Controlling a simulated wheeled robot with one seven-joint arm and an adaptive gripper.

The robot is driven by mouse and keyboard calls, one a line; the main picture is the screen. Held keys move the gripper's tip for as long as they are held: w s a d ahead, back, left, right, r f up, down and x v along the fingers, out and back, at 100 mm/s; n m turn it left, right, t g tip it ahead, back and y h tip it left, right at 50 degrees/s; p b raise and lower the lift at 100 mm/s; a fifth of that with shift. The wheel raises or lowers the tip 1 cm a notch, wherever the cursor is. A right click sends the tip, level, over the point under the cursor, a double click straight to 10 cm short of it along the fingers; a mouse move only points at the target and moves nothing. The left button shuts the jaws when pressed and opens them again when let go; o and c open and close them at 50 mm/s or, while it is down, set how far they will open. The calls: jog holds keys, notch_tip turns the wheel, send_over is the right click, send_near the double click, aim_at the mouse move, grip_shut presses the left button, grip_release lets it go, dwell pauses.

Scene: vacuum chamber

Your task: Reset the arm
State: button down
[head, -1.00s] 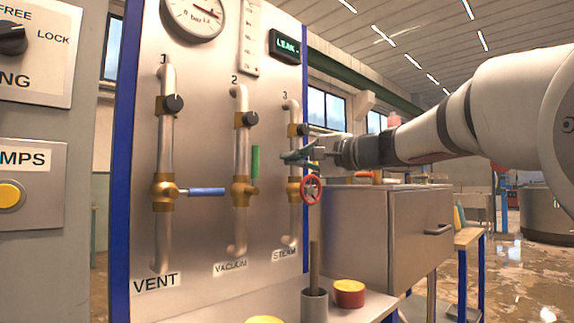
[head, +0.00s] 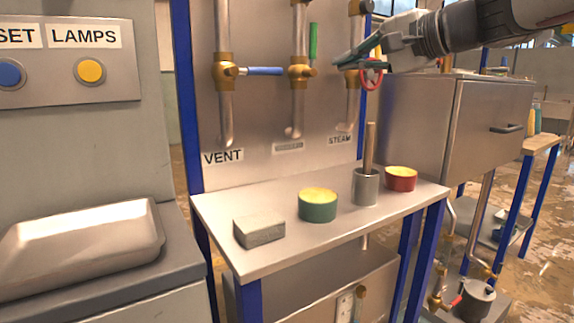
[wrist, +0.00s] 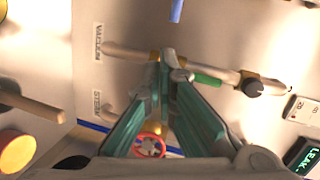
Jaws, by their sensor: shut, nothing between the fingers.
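My gripper (head: 354,57) is at the upper right in the head view, in front of the valve panel (head: 260,120). Its teal fingers are shut and empty, and point left toward the pipes. The red steam handwheel (head: 371,74) is just below and behind the fingers. In the wrist view the fingers (wrist: 163,66) converge over the vacuum pipe (wrist: 130,50), and the red handwheel (wrist: 149,146) shows between them. I cannot tell whether the fingertips touch the pipe. The green vacuum lever (head: 313,42) stands upright, and the blue vent lever (head: 265,71) lies level.
Below the panel, a shelf (head: 285,246) holds a grey block (head: 259,231), a green tin (head: 318,206), a metal cup (head: 366,188) with a rod, and a red tin (head: 401,179). A metal cabinet (head: 490,120) stands right. A tray (head: 80,245) is at left.

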jog(key=s+a+f+n+g+h, duration=0.2)
jog(key=s+f+n+g, duration=0.15)
jog(key=s+f, duration=0.7)
jog(key=s+a+f+n+g+h, duration=0.15)
jog(key=s+f+g, duration=0.25)
jog(key=s+f, duration=0.65)
jog(key=s+d+f+n+g+h, duration=0.1)
jog(key=s+d+f+g+h, duration=0.2)
jog(key=s, duration=0.4)
jog(key=s+d+f+n+h, duration=0.1)
jog(key=s+d+f, duration=0.3)
jog(key=s+f, duration=0.25)
jog(key=s+d+f+n+g+h, duration=0.1)
jog(key=s+d+f+g+h, duration=0.2)
jog(key=s, duration=0.5)
notch_tip(320, 180, up, 34)
jog(key=w+t+p, duration=0.1)
jog(key=t+p, duration=0.4)
jog(key=p, duration=2.7)
jog(key=shift+t, duration=0.35)
